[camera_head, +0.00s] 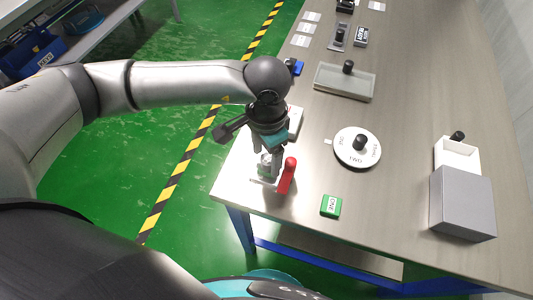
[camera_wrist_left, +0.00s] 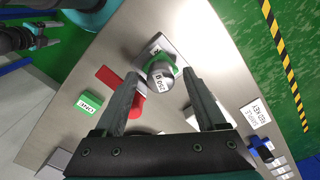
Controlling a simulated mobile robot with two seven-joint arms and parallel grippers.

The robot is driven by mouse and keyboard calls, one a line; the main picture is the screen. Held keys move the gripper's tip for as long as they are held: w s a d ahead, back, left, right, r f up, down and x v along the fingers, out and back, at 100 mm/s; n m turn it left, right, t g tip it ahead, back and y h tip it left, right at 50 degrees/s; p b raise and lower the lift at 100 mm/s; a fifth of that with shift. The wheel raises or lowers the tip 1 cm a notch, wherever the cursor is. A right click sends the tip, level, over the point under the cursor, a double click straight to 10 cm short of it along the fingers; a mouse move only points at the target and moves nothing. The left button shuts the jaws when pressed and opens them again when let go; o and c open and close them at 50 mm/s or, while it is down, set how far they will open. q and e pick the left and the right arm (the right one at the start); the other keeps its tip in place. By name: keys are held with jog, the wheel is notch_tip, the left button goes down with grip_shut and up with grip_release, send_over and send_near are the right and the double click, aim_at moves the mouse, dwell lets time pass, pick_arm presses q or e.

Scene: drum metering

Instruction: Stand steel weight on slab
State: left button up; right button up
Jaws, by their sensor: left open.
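My left gripper (camera_head: 268,153) points down over the near left corner of the table. In the left wrist view its two fingers (camera_wrist_left: 165,88) are apart. In the head view the gripper partly hides the weight (camera_head: 264,169).
A green block (camera_head: 330,206), a white dial disc (camera_head: 345,155), a grey box (camera_head: 463,205) and a plate with a black knob (camera_head: 340,85) are farther off. Dark arm parts of mine show at the wrist view's upper left.

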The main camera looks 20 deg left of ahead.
aim_at(267, 160)
pick_arm(q)
notch_tip(267, 160, up, 12)
jog(key=shift+f, duration=0.25)
dwell(0.5)
